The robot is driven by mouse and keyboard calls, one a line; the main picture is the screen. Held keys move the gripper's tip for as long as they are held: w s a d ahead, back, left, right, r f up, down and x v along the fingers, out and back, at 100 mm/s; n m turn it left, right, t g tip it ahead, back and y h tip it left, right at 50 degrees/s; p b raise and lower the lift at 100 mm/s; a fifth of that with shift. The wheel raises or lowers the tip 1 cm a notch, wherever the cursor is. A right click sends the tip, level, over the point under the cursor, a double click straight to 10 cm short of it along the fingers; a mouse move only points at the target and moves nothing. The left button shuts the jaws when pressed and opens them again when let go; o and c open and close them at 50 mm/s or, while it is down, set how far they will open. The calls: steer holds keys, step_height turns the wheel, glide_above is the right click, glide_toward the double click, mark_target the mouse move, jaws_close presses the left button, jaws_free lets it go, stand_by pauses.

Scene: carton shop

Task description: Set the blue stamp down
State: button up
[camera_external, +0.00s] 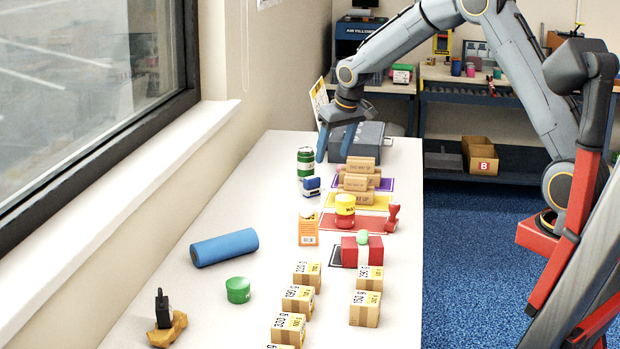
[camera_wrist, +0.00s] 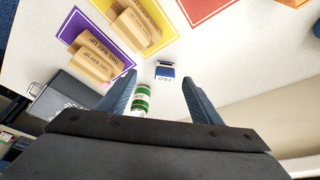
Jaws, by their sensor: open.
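The blue stamp (camera_external: 310,186) stands on the white table beside the green can (camera_external: 305,162), with nothing holding it. In the wrist view the blue stamp (camera_wrist: 165,72) shows beyond and between my fingertips, clear of both. My gripper (camera_external: 322,150) is open and empty above the far part of the table, behind the stamp in the external view. In the wrist view my gripper (camera_wrist: 159,79) has its two fingers spread wide, and the green can (camera_wrist: 141,99) shows between them, near the left finger.
Wooden stamp blocks (camera_external: 356,182) lie on purple and yellow mats to the right. A grey case (camera_external: 366,142) stands at the table's far end. A red mat holds a yellow-and-red jar (camera_external: 345,208). An orange box (camera_external: 308,228), a blue roll (camera_external: 224,247) and several small cartons (camera_external: 298,300) are nearer.

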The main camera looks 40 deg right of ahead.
steer(key=s+d+f+g, duration=0.1)
steer(key=s+d+f, duration=0.1)
steer(key=s, duration=1)
steer(key=s+d+f+g, duration=0.1)
steer(key=s+d, duration=0.4)
steer(key=s, duration=0.7)
steer(key=s+d+f+g, duration=0.1)
steer(key=s+d+f, duration=0.2)
steer(key=s, duration=0.9)
steer(key=shift+s+d, duration=0.15)
steer(key=shift+s, duration=0.15)
